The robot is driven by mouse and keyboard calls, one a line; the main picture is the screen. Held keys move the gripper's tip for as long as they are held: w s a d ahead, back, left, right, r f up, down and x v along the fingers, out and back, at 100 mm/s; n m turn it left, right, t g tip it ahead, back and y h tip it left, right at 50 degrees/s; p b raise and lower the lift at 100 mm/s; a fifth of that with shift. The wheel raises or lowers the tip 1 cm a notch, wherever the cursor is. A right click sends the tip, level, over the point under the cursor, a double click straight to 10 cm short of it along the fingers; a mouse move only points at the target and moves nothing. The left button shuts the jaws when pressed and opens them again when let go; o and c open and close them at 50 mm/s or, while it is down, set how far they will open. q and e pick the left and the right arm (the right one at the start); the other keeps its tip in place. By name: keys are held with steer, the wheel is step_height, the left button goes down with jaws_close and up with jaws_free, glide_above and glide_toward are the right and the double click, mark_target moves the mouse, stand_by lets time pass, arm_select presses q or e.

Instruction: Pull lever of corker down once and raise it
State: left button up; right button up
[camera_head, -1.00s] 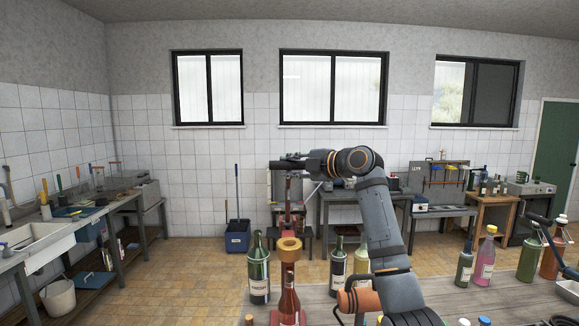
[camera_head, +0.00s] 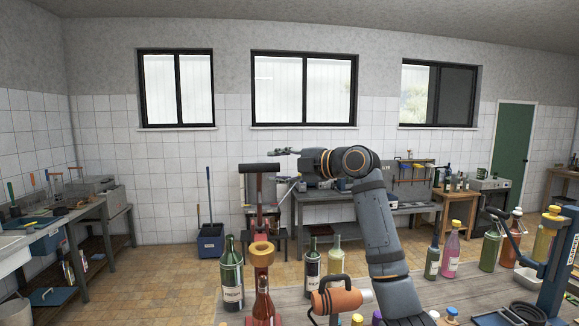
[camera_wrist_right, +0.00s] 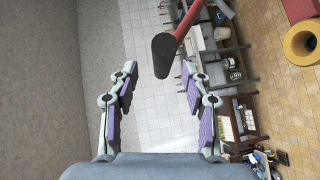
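The corker has a red lever (camera_head: 259,190) with a black crossbar handle (camera_head: 260,167); the lever stands upright. Below it are a brass-coloured ring (camera_head: 261,254) and a dark red bottle-shaped part (camera_head: 263,298). My right gripper (camera_head: 285,152) is just above and right of the handle in the head view. In the right wrist view its two fingers (camera_wrist_right: 159,72) are open, with the handle end (camera_wrist_right: 163,60) appearing between or just beyond the tips; I cannot tell the depth. The ring (camera_wrist_right: 301,43) shows at the right there. My left gripper is out of view.
Dark bottles (camera_head: 231,275) stand left and right of the corker. A blue stand (camera_head: 560,255) is at the far right. The space above the bottles is mostly free.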

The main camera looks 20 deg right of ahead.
steer(key=v, duration=0.6)
steer(key=shift+s+a+r, duration=0.1)
steer(key=shift+a, duration=0.15)
